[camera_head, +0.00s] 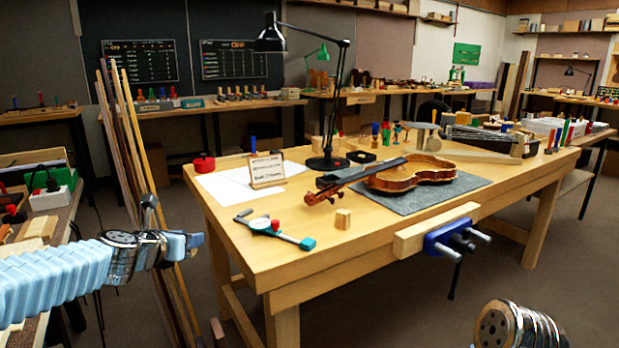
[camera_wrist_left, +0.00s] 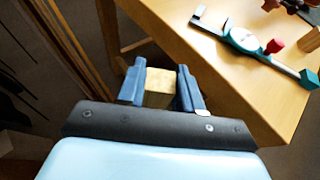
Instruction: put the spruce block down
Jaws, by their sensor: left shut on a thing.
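The pale spruce block (camera_wrist_left: 160,84) is between the fingers of my left gripper (camera_wrist_left: 160,92) in the left wrist view. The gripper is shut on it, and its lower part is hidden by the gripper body. The block is in the air over the floor, just off the edge of the workbench (camera_wrist_left: 240,92). In the head view my left arm comes in at the left, with its wrist end (camera_head: 190,241) left of the workbench (camera_head: 250,254); the held block cannot be made out there. My right gripper is out of view.
A dial caliper (camera_head: 272,229) and a small wooden block (camera_head: 343,218) lie near the bench's front left. A violin (camera_head: 408,175) lies on a grey mat (camera_head: 450,193). A sign (camera_head: 267,170) and lamp (camera_head: 327,163) stand behind. Bare wood shows along the front edge. Tall planks (camera_head: 138,150) lean at left.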

